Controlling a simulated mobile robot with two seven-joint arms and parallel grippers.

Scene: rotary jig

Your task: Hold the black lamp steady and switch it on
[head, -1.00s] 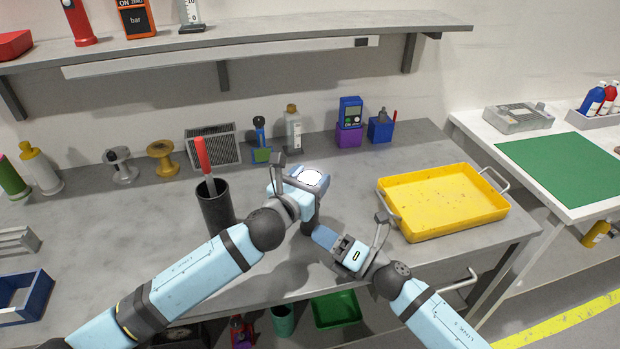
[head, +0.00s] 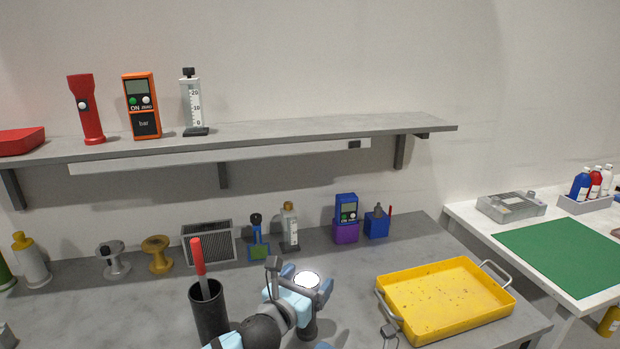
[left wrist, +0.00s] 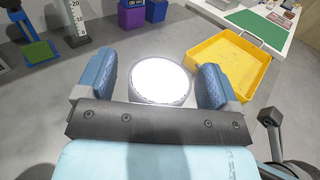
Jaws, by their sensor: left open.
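The black lamp (head: 310,326) stands upright on the grey bench, its round top face glowing bright white. In the left wrist view the glowing lamp face (left wrist: 160,79) lies between the two blue fingers. My left gripper (head: 306,281) is open around the lamp's head, with a visible gap at the right finger. The lamp's lower body is mostly hidden, and its switch cannot be made out.
A yellow tray (head: 445,298) stands to the right of the lamp. A black cup (head: 208,315) holding a red-handled tool is to the left. Several small items line the wall below a shelf (head: 290,137). Bare bench lies between lamp and back row.

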